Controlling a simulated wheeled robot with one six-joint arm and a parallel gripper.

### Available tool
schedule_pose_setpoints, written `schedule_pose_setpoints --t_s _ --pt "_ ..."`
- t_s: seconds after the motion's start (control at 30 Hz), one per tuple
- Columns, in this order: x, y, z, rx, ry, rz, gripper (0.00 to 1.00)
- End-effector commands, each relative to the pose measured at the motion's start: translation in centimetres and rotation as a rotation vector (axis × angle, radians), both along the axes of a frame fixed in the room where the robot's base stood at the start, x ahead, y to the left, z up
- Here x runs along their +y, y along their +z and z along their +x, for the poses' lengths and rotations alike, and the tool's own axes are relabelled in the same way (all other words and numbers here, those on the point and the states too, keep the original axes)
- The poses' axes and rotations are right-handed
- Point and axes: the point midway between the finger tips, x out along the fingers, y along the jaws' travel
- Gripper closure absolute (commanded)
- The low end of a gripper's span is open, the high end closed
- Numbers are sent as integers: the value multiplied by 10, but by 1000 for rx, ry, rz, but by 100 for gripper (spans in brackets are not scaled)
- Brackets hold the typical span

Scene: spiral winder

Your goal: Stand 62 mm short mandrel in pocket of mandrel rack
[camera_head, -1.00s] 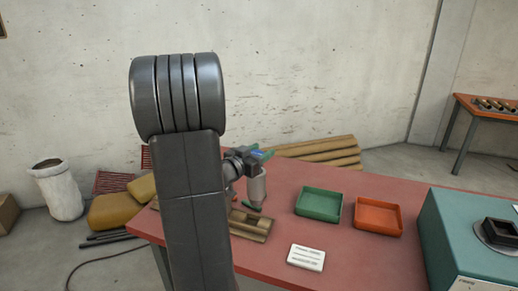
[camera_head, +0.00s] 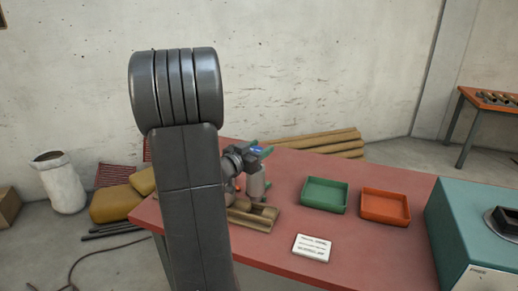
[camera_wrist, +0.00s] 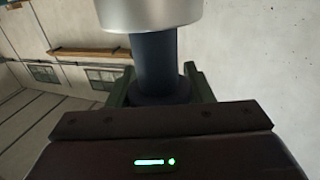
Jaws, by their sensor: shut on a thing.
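The mandrel, a pale grey cylinder (camera_head: 256,184), is held by my gripper (camera_head: 260,160) above the back of the wooden mandrel rack (camera_head: 262,222). It looks about upright. In the wrist view, its wide silvery part (camera_wrist: 150,12) and narrower dark shaft (camera_wrist: 156,62) stand between the green fingers of my gripper (camera_wrist: 158,88). The gripper is shut on it. My arm hides the left part of the rack. I cannot tell whether the mandrel's lower end touches the rack or sits in a pocket.
A green tray (camera_head: 325,209) and an orange tray (camera_head: 385,219) sit on the red table (camera_head: 290,178) to the right. A white card (camera_head: 312,248) lies in front. A teal machine (camera_head: 450,225) stands at the right end. Table space between rack and trays is clear.

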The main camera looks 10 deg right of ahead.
Motion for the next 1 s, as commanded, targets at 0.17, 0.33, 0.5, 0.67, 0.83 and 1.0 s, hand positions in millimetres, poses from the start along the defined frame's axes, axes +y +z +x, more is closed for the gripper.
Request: schedule_pose_setpoints --t_s 0.17,0.33,0.5,0.67,0.83,1.0 --pt "0 -11 0 -1 0 0 100" --pt "0 -19 0 -2 0 -1 100" --pt "0 -28 0 -2 0 -1 100" --pt "0 -35 0 -2 0 -1 100" --pt "0 -44 0 -2 0 -1 100" --pt "0 -51 0 -1 0 0 100"
